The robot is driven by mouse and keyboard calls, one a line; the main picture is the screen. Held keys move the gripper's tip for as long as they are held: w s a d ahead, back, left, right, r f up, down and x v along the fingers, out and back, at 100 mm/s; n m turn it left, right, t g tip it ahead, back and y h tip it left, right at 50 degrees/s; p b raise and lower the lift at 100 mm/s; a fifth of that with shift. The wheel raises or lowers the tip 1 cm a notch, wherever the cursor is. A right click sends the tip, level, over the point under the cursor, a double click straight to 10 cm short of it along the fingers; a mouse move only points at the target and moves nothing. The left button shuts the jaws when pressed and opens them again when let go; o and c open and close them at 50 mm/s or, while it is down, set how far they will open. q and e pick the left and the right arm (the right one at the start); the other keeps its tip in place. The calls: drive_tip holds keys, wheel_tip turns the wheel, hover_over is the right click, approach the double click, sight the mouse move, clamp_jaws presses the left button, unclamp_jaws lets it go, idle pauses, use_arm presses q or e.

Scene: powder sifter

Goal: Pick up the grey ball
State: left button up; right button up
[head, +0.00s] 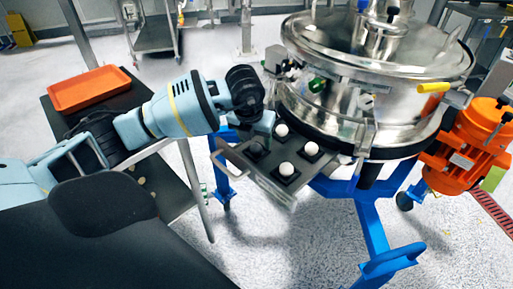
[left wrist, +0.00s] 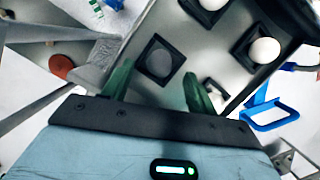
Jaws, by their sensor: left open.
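The grey ball (head: 257,148) sits in a black square holder on a grey tray (head: 235,160) beside the steel sifter. In the left wrist view the grey ball (left wrist: 159,63) rests in its holder, ahead of and between the green fingers. My left gripper (left wrist: 158,85) is open and empty, with the fingers spread to either side of the ball's line. In the head view my left gripper (head: 260,128) is just above the ball and partly covers that end of the tray. I cannot tell the exact height gap. My right gripper is not in view.
Three white balls (head: 311,148) sit in similar holders on the same tray. The steel sifter (head: 370,85) stands close behind it on a blue frame (head: 372,225). An orange motor (head: 465,150) is at right. An orange tray (head: 88,89) lies on a dark table at left.

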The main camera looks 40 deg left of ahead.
sight(257, 148)
use_arm(q)
drive_tip(key=shift+x, duration=1.4)
drive_tip(key=shift+c, duration=0.4)
drive_tip(key=c, duration=1)
